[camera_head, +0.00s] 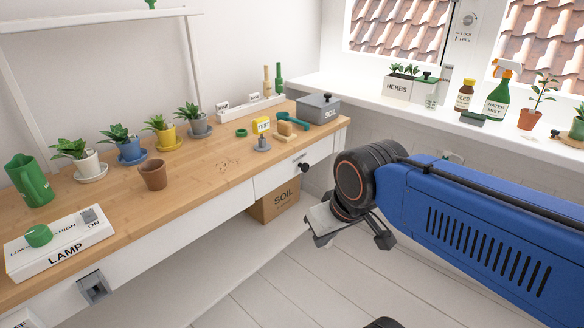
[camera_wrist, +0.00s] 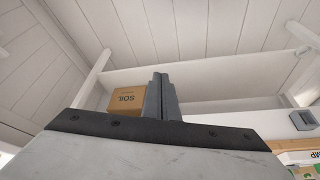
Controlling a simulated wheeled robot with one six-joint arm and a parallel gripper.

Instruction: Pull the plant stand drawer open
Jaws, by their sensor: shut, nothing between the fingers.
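The wooden-topped plant desk has a white front. A drawer front (camera_head: 275,179) at its far right end carries a small label and a round black knob (camera_head: 305,167). A grey square handle (camera_head: 93,287) sits on the near part of the front; it also shows at the right of the wrist view (camera_wrist: 303,120). I cannot tell which of these the task means. Both fronts look closed. My gripper (camera_head: 350,225) hangs over the floor, right of the desk and apart from it. In the wrist view its fingers (camera_wrist: 160,96) are together and empty.
A cardboard SOIL box (camera_head: 274,203) stands under the desk's far end. Potted plants, a green jug (camera_head: 30,180) and a LAMP switch box (camera_head: 58,243) stand on the desktop (camera_head: 200,188). A windowsill (camera_head: 400,104) with bottles runs behind. The floor (camera_head: 255,285) beside the desk is clear.

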